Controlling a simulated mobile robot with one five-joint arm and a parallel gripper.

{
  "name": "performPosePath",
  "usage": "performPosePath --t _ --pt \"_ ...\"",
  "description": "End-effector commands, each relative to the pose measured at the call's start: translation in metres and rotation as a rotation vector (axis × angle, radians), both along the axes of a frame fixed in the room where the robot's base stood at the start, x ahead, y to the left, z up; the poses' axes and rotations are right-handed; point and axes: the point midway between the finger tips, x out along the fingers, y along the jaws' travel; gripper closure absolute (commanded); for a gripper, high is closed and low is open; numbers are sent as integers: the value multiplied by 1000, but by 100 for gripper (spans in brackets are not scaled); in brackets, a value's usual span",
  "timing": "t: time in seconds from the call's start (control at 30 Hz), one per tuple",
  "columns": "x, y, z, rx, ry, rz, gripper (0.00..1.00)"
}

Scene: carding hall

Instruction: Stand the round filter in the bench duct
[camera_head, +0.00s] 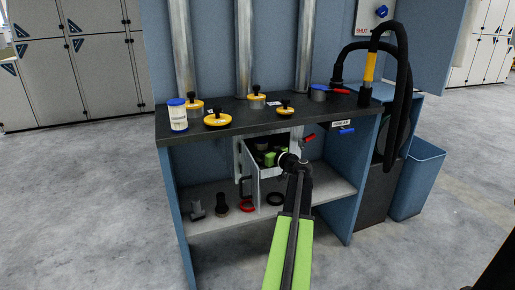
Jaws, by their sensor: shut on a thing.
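The bench duct shows as a pale box (240,158) under the bench top, with its small door (251,183) standing open. My gripper (270,157), with green fingers, is at the mouth of the duct, in front of its dark inside. It is shut on what I take to be the round filter, which is mostly hidden by the fingers and shadow. I cannot tell how the filter is tilted or whether it touches the duct.
The bench top (220,130) holds several yellow knobbed lids (218,120) and a white blue-capped jar (177,116). The lower shelf (320,193) holds a red ring (247,206) and dark parts. Red (309,137) and blue (346,131) handles jut out right of the duct. A blue bin (416,180) stands right.

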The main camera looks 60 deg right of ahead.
Motion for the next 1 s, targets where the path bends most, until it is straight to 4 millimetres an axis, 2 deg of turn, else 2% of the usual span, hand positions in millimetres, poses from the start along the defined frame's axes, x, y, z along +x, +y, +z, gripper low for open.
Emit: performPosePath --t 0.03,0.2,0.23,0.57,0.73,1.0 --pt "0 0 0 0 0 0 46" --pt "0 0 0 0 0 0 24" --pt "0 0 0 0 0 0 22" --pt "-4 1 0 0 0 -1 22" --pt "-33 9 0 0 0 -3 22" --pt "-109 26 0 0 0 -5 22"
